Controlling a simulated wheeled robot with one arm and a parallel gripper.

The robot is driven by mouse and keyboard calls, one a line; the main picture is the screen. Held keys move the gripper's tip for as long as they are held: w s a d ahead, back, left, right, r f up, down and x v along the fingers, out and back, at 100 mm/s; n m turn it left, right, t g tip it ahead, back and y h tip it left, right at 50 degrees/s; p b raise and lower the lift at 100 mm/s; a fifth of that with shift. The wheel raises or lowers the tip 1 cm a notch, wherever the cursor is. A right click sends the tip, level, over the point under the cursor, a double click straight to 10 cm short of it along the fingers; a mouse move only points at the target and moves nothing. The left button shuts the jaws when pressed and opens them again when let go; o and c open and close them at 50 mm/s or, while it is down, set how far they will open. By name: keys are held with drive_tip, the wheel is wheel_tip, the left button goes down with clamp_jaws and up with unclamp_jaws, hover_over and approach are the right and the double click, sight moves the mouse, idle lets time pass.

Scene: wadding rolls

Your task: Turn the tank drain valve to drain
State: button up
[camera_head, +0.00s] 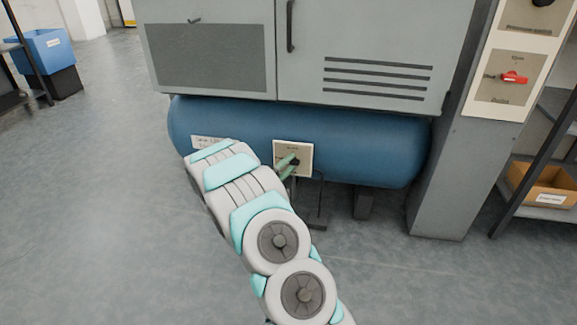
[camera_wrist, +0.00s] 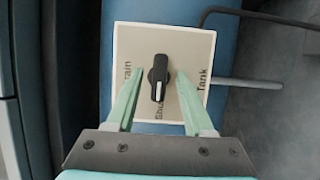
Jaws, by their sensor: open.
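The drain valve is a black knob (camera_wrist: 158,78) with a white pointer line on a cream square plate (camera_wrist: 190,45). In the wrist view the plate reads what looks like "Drain" on the left, "Shut" at the bottom and "Tank" on the right. The white line points down toward "Shut". My gripper (camera_wrist: 160,74) is open, with one pale green finger on each side of the knob and gaps to it. In the head view the plate (camera_head: 305,150) sits on the front of the blue tank (camera_head: 370,150); my gripper (camera_head: 287,165) is in front of it, partly covering the knob.
A grey cabinet (camera_head: 365,40) stands above the tank. A grey post at right carries a panel with a red switch (camera_head: 514,78). A thin dark pipe runs below the plate. A shelf with an orange bin (camera_head: 542,186) is at far right. Open floor lies at left.

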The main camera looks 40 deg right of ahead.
drive_tip(key=shift+c, duration=0.3)
clamp_jaws()
